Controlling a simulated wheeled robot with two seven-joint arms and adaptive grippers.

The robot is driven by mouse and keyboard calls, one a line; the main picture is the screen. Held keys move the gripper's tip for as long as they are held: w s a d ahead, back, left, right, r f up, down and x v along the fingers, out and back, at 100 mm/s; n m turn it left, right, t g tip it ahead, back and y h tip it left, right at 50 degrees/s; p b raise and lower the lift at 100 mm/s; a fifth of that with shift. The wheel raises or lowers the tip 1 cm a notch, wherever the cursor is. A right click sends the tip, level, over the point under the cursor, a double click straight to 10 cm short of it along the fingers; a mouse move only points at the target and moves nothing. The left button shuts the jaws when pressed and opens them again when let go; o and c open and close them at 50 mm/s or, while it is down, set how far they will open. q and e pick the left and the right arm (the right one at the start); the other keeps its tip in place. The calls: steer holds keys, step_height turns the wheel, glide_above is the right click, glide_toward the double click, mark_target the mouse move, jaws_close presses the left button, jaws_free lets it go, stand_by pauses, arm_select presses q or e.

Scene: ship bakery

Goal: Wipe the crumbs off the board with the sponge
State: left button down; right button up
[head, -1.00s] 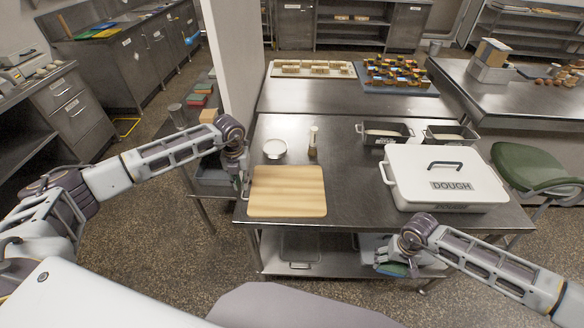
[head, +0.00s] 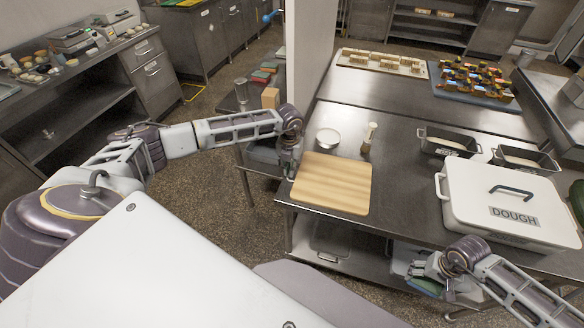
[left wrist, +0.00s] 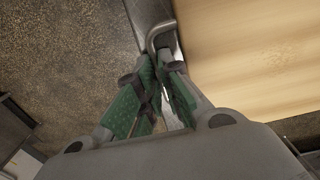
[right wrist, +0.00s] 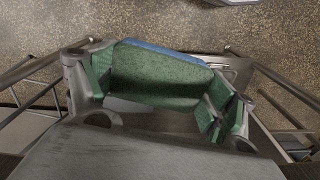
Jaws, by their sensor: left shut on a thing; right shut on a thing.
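The wooden board (head: 330,183) lies flat at the table's front left corner. It also shows in the left wrist view (left wrist: 235,55), with a faint brownish speckled patch, likely crumbs (left wrist: 287,50). My left gripper (head: 288,170) is beside the board's left edge, shut on a grey metal handle (left wrist: 158,36) at the table's side. My right gripper (head: 432,272) is in front of the table's front edge, low and right of the board. It is shut on the sponge (right wrist: 160,75), green with a blue layer, held across between its fingers.
A white bowl (head: 327,138) and a small shaker-like bottle (head: 368,138) stand behind the board. A white lidded DOUGH box (head: 500,205) takes up the table's right side, with dark tins (head: 448,143) behind it. A lower shelf (head: 345,252) runs under the table.

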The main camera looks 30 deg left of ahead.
mark_target(326, 182)
stand_by(0.4)
steer(key=s+a+r+n, duration=0.35)
steer(key=a+r, duration=0.25)
steer(key=a, duration=0.4)
steer(key=s+a+r+n, duration=0.35)
steer(key=a+r, duration=0.25)
steer(key=a, duration=0.4)
steer(key=w+a+m, duration=0.1)
steer(key=w+a, duration=0.1)
steer(key=w, duration=0.1)
steer(key=w+a+r, duration=0.1)
steer(key=w+a, duration=0.1)
steer(key=w, duration=0.2)
steer(key=w+a+m, duration=0.1)
steer(key=w+a, duration=0.1)
steer(key=w, duration=0.2)
steer(key=shift+a+r+m, duration=0.15)
steer(key=shift+a+m, duration=0.1)
steer(key=shift+m, duration=0.05)
steer(key=w+a+r+m, duration=0.2)
steer(key=w+a+r, duration=0.1)
steer(key=a, duration=0.4)
steer(key=w+a+r+m, duration=0.2)
steer(key=w+a+r, duration=0.1)
steer(key=a, duration=0.5)
steer(key=shift+w+a+r, duration=0.25)
steer(key=shift+w+r, duration=0.1)
steer(key=shift+w, duration=0.45)
steer(key=shift+f, duration=0.2)
